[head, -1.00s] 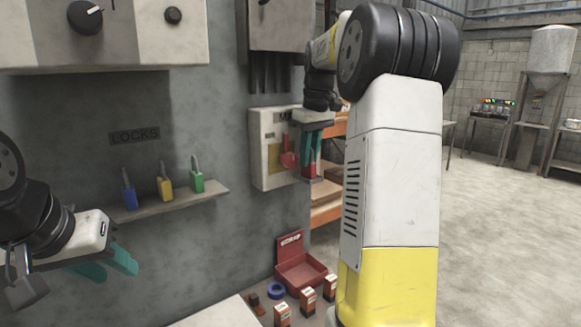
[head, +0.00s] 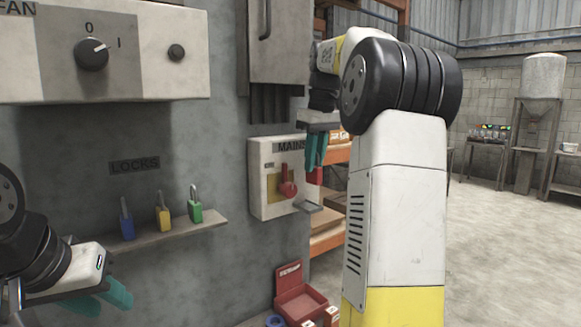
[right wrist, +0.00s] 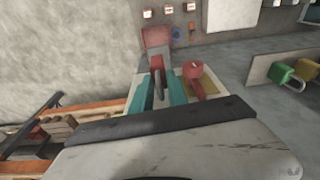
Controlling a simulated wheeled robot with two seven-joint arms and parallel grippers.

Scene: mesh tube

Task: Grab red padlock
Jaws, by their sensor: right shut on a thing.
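In the right wrist view, the padlock's grey shackle (right wrist: 158,85) shows between the fingers. My right gripper is shut on the padlock. My left gripper (head: 104,299) is open and empty at the lower left, below the lock shelf.
Blue (head: 127,229), yellow (head: 163,219) and green (head: 195,211) padlocks stand on the LOCKS shelf (head: 170,238). The MAINS box has a red rotary switch (head: 288,188). A red open box (head: 302,303) lies below.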

